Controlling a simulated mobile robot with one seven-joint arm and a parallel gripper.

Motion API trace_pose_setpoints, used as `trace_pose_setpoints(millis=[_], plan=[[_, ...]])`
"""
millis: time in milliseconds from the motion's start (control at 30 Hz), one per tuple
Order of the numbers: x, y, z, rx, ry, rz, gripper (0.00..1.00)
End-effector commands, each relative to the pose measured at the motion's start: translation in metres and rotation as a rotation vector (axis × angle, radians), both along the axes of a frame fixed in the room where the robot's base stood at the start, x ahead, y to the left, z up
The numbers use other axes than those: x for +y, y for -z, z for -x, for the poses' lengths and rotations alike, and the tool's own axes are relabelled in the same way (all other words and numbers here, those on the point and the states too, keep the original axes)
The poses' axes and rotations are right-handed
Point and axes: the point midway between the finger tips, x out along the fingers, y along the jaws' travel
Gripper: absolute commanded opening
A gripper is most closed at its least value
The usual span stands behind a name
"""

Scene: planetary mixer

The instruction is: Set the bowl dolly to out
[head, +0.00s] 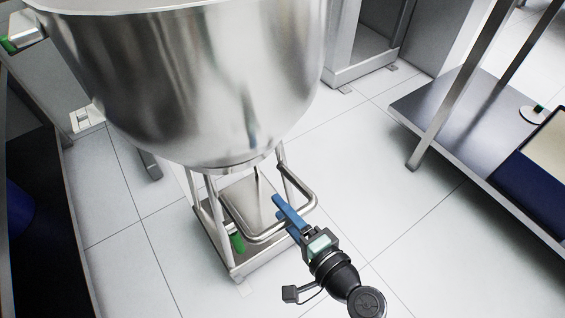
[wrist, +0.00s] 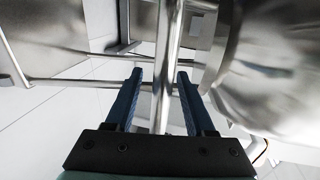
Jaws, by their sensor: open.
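The large steel bowl (head: 195,85) sits on the bowl dolly (head: 212,225), a steel frame with a flat base on the floor. The dolly's bent tube handle (head: 307,188) sticks out below the bowl to the right. My gripper (head: 281,206) has blue fingers and is at this handle. In the wrist view my gripper (wrist: 160,76) is open, with a steel bar (wrist: 164,70) running between its two fingers. The fingers look apart from the bar on both sides. The bowl's underside (wrist: 285,70) is close at the right of the wrist view.
A green grip (head: 237,242) shows low on the dolly. A steel table with a lower shelf (head: 450,130) stands at the right, with a blue bin (head: 540,185) on it. The tiled floor between dolly and table is clear. A grey cabinet (head: 365,45) stands behind.

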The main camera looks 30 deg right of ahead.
Motion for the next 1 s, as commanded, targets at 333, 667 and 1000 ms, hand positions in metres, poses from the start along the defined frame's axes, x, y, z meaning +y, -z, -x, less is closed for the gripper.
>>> trace_pose_setpoints(millis=[333,667,1000], plan=[[-0.003,-0.017,0.072,0.004,0.004,-0.001,0.55],[-0.004,-0.025,0.117,0.002,0.004,0.000,0.55],[-0.004,-0.025,0.120,0.000,0.002,0.000,0.55]])
